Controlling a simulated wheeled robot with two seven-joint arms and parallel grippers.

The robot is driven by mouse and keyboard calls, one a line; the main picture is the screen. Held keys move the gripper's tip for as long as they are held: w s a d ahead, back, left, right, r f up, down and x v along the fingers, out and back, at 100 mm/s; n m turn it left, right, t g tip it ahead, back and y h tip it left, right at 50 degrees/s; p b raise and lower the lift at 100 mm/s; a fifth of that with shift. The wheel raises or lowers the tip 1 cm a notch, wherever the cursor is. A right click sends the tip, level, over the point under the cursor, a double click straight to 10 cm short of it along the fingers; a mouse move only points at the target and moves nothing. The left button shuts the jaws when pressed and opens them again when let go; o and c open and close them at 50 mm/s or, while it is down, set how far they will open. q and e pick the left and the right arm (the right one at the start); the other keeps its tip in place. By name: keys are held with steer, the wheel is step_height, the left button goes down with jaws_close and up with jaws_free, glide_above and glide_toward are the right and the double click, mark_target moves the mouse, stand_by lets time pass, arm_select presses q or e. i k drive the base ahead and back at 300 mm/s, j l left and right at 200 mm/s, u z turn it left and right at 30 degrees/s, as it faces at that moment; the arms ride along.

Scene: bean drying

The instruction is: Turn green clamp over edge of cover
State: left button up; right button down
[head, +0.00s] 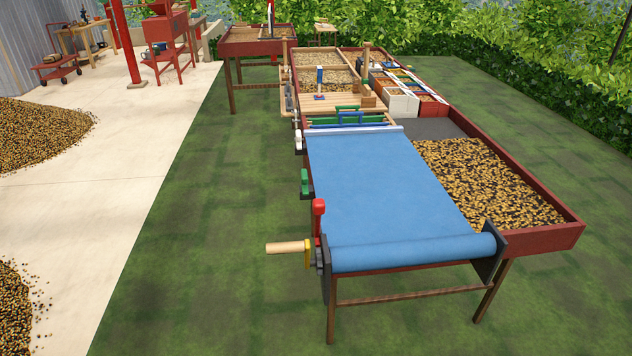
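The green clamp (305,183) sits on the left side rail of the long drying table, beside the left edge of the blue cover (385,190). It appears to stand outside the cover's edge; at this size I cannot tell its exact turn. A white clamp (299,141) is farther back on the same rail and a red clamp (318,215) is nearer the front. The cover is spread flat from a pale bar at its far end to a roll at the front. Neither of my grippers is in view.
A crank with a wooden handle (288,247) juts out left of the roll. Beans (480,180) lie uncovered on the table's right part. Boxes (400,100) and tools stand farther back. Open grass (200,230) lies left of the table, with a pale concrete floor (120,140) beyond.

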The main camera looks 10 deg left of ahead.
mark_target(303, 172)
steer(key=i+l, duration=0.25)
steer(key=l, duration=0.15)
steer(key=i+l, duration=0.3)
steer(key=l, duration=0.15)
steer(key=i+l+u, duration=0.1)
steer(key=i+l, duration=0.15)
steer(key=l, duration=0.15)
